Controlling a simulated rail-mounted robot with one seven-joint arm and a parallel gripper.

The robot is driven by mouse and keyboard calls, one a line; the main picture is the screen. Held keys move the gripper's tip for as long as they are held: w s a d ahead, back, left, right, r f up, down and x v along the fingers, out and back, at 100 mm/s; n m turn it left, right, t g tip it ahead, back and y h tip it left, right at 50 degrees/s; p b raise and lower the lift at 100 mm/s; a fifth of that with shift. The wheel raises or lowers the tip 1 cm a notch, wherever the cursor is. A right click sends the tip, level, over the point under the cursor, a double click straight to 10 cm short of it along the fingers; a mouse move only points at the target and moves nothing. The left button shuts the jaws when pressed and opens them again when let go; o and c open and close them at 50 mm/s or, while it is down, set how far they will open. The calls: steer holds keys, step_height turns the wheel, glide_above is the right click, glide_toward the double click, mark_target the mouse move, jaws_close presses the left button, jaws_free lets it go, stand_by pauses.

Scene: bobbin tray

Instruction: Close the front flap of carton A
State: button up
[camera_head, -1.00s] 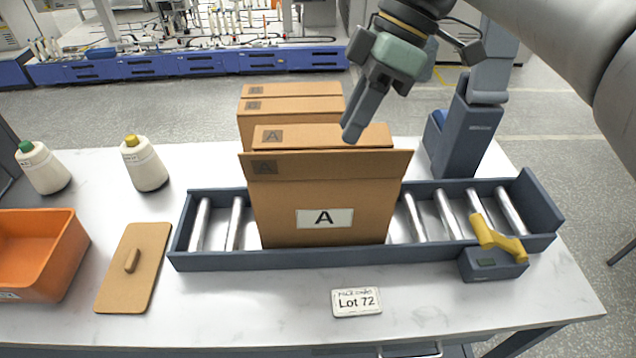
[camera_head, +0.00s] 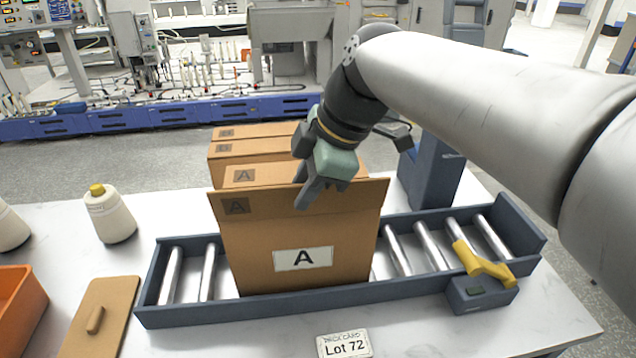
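Carton A (camera_head: 303,283) stands upright on the roller conveyor, with a white "A" label on its front. Its front flap (camera_head: 275,203) stands up along the front top edge, flaring slightly outward, with a dark "A" patch at its left. Another raised flap (camera_head: 246,175) with an "A" mark shows behind it. My gripper (camera_head: 304,204) points down at the carton top, its fingers together with nothing visible between them. The fingertips overlap the front flap in the picture; I cannot tell whether they touch it. The carton's opening is hidden behind the flap.
A second carton (camera_head: 222,152) stands behind carton A. The conveyor (camera_head: 255,306) has bare rollers on both sides and a yellow-handled device (camera_head: 482,268) at right.

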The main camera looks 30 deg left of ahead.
mark_target(287, 215)
steer(key=shift+x, duration=1.8)
jaws_close()
steer(key=shift+r+p, duration=0.15)
steer(key=shift+p, duration=0.25)
